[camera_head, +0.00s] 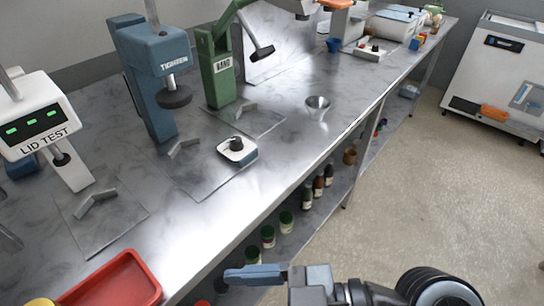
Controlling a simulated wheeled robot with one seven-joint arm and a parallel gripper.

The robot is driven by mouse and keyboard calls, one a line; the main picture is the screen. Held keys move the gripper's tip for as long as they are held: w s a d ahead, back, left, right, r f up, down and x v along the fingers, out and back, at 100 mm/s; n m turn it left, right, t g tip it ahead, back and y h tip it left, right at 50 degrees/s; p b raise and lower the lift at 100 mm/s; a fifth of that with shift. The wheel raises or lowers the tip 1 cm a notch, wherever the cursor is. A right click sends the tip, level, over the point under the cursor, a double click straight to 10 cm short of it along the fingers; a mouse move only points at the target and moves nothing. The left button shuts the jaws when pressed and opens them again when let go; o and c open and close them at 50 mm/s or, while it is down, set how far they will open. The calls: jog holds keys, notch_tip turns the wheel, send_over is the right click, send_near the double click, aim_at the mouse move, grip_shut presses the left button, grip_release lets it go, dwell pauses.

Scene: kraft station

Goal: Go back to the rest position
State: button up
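My gripper (236,277) shows at the bottom of the head view, in front of the metal bench's front edge. Its blue-grey finger points left, and its dark wrist and arm run off to the right. Only one finger shows clearly, so I cannot see whether there is a gap between the fingers. No held object can be made out at its tip.
The metal bench (290,140) carries a lid tester (35,120), a blue machine (152,65), a green machine (217,70), a steel bowl (317,106) and a red tray (118,284). Jars and bottles (318,188) stand on the lower shelf. The floor (430,190) at right is clear.

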jog(key=s+d+f+m+t+h, duration=0.2)
jog(key=d+f+m+t+h, duration=0.6)
jog(key=d+f+m+t, duration=0.5)
jog(key=s+d+r+m+t+h, duration=0.1)
jog(key=s+d+r+m+h, duration=0.3)
jog(key=s+d+r+h, duration=0.3)
jog(key=s+d+r, duration=0.2)
jog(key=s+d, duration=0.3)
jog(key=shift+s, duration=0.4)
